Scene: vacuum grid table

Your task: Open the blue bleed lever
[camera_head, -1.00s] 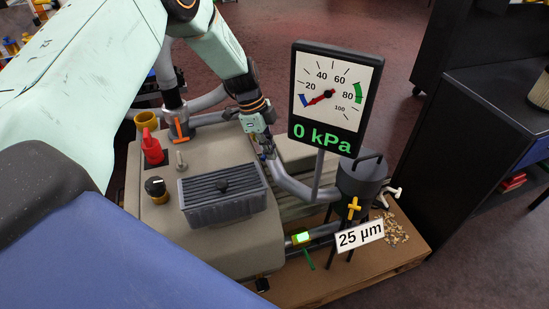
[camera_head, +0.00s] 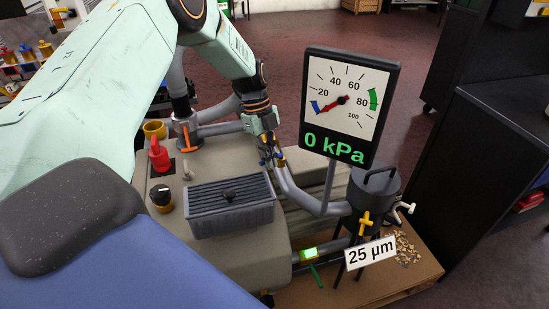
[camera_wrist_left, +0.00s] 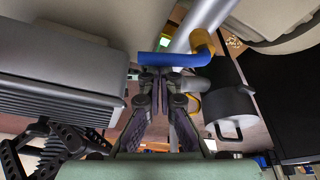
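The blue bleed lever (camera_wrist_left: 175,59) lies crosswise just beyond my left fingertips in the left wrist view, by a yellow pipe elbow (camera_wrist_left: 202,42). In the head view my left gripper (camera_head: 268,147) reaches down to the grey pipe behind the ribbed box, and covers most of the lever. In the wrist view the fingers of the left gripper (camera_wrist_left: 160,80) point at the lever, with a narrow gap between them. Whether the tips touch the lever is unclear. The gauge (camera_head: 345,100) reads 0 kPa. My right gripper cannot be made out.
A grey ribbed box (camera_head: 230,205), a red switch (camera_head: 159,157) and a black knob (camera_head: 160,194) sit on the beige housing. A dark canister (camera_head: 374,190) with a yellow handle (camera_head: 366,222) stands right of the pipe. A 25 µm sign (camera_head: 370,251) is in front.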

